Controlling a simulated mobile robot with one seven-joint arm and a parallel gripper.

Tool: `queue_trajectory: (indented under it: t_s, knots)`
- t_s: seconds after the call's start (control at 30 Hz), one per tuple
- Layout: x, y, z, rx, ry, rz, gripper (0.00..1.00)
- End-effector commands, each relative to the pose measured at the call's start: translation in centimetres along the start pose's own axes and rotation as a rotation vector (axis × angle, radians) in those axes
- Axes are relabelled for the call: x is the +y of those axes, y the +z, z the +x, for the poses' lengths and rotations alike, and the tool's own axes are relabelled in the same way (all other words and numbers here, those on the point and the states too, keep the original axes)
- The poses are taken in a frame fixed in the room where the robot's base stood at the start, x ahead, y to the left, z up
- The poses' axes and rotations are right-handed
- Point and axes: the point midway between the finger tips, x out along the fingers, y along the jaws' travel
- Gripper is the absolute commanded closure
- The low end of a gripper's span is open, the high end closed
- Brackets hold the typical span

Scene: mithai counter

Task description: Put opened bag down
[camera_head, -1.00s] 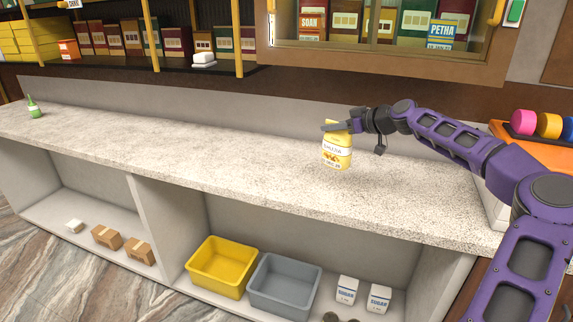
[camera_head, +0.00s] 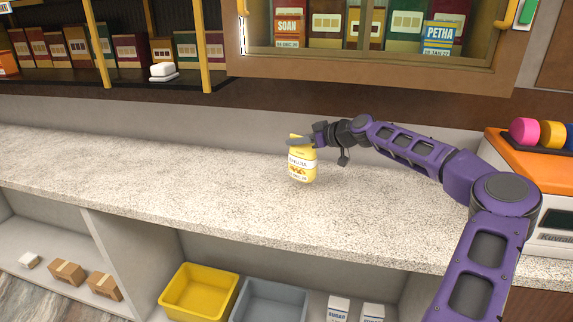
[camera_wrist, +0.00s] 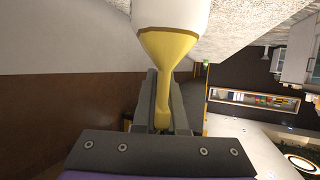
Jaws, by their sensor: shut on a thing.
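The yellow bag (camera_head: 301,168) with a white label band is upright at the counter (camera_head: 200,195), in the middle of the head view. My gripper (camera_head: 303,140) reaches in from the right and is shut on the bag's top. In the wrist view the bag (camera_wrist: 172,45) narrows to a pinched yellow neck between the two fingers of my gripper (camera_wrist: 160,120). Whether the bag's base touches the counter or hangs just above it I cannot tell. The bag's opening is hidden by the fingers.
The counter around the bag is clear. An orange-topped machine (camera_head: 508,150) with coloured round items stands at the right end. A wooden-framed cabinet (camera_head: 380,65) is behind. Below are a yellow bin (camera_head: 200,292), a grey bin (camera_head: 270,300) and cardboard boxes (camera_head: 68,273).

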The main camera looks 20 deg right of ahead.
Motion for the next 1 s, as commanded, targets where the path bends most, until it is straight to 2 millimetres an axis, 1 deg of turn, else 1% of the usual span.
queue_trajectory:
  t_s: [0.03,0.27,0.4,0.47,0.8,0.83,0.97,1.0]
  knots:
    - [-0.1,0.7,0.3,0.001,-0.001,0.002,1.0]
    - [0.0,2.5,1.0,0.0,-0.001,0.0,1.0]
    - [0.0,4.3,1.8,0.001,-0.001,0.003,1.0]
    - [0.0,4.9,2.0,0.001,-0.001,0.001,1.0]
    - [0.0,5.4,2.2,0.001,0.001,-0.001,1.0]
    - [0.0,5.3,2.2,0.0,0.0,-0.001,0.85]
    - [0.0,5.2,2.2,0.0,0.0,-0.001,0.62]
    - [0.0,5.2,2.2,0.0,0.0,-0.001,0.6]
